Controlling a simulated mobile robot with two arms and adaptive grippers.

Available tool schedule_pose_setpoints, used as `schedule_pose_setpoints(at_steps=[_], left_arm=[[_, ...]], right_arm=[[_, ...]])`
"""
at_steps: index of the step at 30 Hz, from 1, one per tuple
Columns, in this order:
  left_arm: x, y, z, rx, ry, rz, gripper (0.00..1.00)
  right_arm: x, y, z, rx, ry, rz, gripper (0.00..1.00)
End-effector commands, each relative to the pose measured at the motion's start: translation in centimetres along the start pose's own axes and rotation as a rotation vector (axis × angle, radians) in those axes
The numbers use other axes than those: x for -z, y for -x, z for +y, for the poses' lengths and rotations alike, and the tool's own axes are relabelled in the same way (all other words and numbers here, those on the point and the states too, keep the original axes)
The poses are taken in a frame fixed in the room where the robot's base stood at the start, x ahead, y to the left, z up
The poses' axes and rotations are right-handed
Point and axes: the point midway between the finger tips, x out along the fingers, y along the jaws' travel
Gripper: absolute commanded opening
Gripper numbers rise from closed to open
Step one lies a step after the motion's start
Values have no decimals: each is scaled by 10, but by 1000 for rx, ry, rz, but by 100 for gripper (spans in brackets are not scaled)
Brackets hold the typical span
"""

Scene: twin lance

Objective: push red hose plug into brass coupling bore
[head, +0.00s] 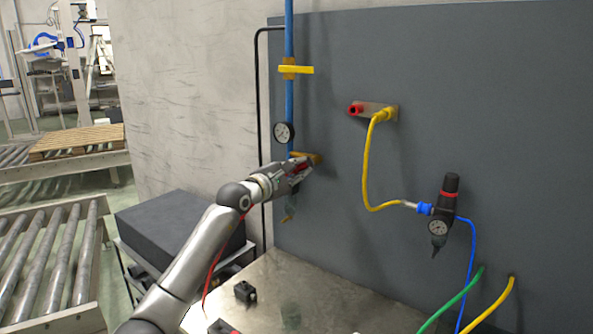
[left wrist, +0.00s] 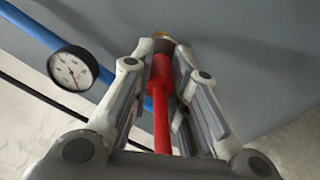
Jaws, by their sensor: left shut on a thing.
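My left gripper (head: 301,168) is shut on the red hose plug (head: 299,168), close to the grey panel. In the left wrist view the plug (left wrist: 160,72) lies between the two fingers, with its red hose (left wrist: 161,125) running back toward the camera. The brass coupling (head: 310,157) sticks out at the lower end of the blue pipe, right by the fingertips. In the left wrist view a little brass (left wrist: 160,35) shows beyond the fingertips. The bore and the plug's tip are hidden, so I cannot tell whether the plug is in it. My right gripper is out of view.
A pressure gauge (head: 284,133) sits on the blue pipe (head: 289,40), just above my gripper. A yellow lever (head: 296,69) is higher up. A small black block (head: 245,291) lies on the metal table (head: 330,295).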

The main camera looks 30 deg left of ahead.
Motion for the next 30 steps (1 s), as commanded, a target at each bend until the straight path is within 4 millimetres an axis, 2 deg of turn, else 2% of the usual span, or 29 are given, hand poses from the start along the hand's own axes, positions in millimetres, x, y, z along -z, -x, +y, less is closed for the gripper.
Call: schedule_pose_setpoints(at_steps=[26,27,28,30], left_arm=[[0,-4,0,0,0,0,0],[0,-3,0,0,0,0,21],[0,-3,0,0,0,0,25],[0,-3,0,0,0,0,25]], right_arm=[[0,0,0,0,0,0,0],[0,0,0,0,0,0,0],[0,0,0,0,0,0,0],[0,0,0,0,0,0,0]])
